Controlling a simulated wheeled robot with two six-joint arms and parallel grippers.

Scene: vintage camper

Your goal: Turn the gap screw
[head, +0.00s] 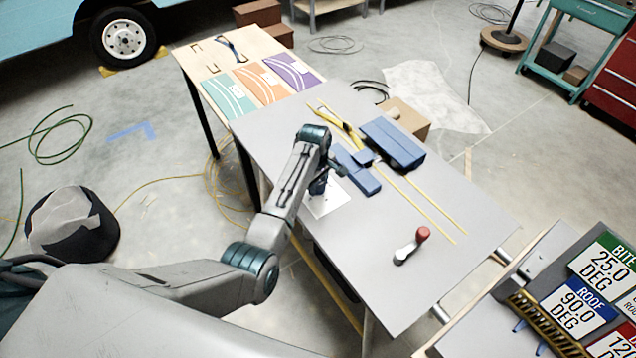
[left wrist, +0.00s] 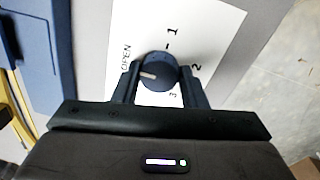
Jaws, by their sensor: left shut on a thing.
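The gap screw is a round dark blue knob (left wrist: 158,72) with a pale pointer line, on a white card (left wrist: 205,30) marked OPEN, 1, 2 and 3. Its pointer is turned toward the left, below the word OPEN. My left gripper (left wrist: 158,85) is shut on the knob, with one finger on each side of it. In the head view my left gripper (head: 322,185) reaches down over the white card (head: 328,203), and the arm hides most of the knob. My right gripper does not show.
Blue blocks (head: 392,145) stand beside the card on the grey table (head: 440,195). Signs with angle values (head: 575,305) are at the lower right. The table's front right is mostly clear.

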